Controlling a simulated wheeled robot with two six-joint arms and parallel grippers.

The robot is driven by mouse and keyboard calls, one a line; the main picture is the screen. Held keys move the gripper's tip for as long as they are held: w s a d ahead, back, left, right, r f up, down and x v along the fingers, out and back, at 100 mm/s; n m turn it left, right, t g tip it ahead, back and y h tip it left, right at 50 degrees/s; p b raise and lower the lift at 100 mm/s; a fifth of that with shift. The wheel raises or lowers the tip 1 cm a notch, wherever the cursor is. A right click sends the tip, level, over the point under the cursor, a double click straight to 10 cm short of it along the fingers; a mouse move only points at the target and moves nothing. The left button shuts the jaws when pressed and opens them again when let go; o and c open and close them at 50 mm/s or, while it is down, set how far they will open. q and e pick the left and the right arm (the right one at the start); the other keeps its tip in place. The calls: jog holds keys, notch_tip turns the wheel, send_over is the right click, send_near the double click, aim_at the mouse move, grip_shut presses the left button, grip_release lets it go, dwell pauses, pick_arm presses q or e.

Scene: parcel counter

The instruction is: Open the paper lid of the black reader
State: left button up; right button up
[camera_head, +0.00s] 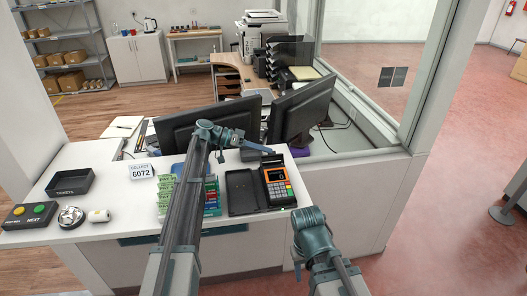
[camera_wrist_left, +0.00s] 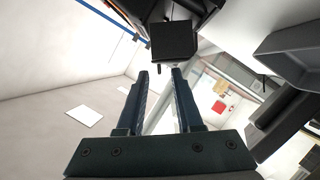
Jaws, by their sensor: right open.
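The black reader (camera_head: 278,185) lies at the counter's right end, with an orange-framed screen and a keypad facing up. Its dark far end, where the paper lid would be, is small and partly unclear beside my left gripper. My left gripper (camera_head: 266,149) reaches in from the left, just beyond that far end; contact cannot be told. In the left wrist view its fingers (camera_wrist_left: 160,72) are apart with nothing between them. A dark block (camera_wrist_left: 172,42) lies just beyond the fingertips; I cannot tell what it is. My right gripper (camera_head: 298,264) is low, off the counter's front edge, and empty.
A black open tray (camera_head: 241,191) lies directly left of the reader. A card rack (camera_head: 211,195) stands beside it, partly behind my left arm. Two monitors (camera_head: 300,105) stand behind the counter. A ticket tray (camera_head: 70,183), a bell (camera_head: 71,216) and a button box (camera_head: 29,214) sit left.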

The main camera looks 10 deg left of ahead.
pick_arm(q)
jog(key=shift+c, duration=0.3)
grip_shut()
dwell(1.2)
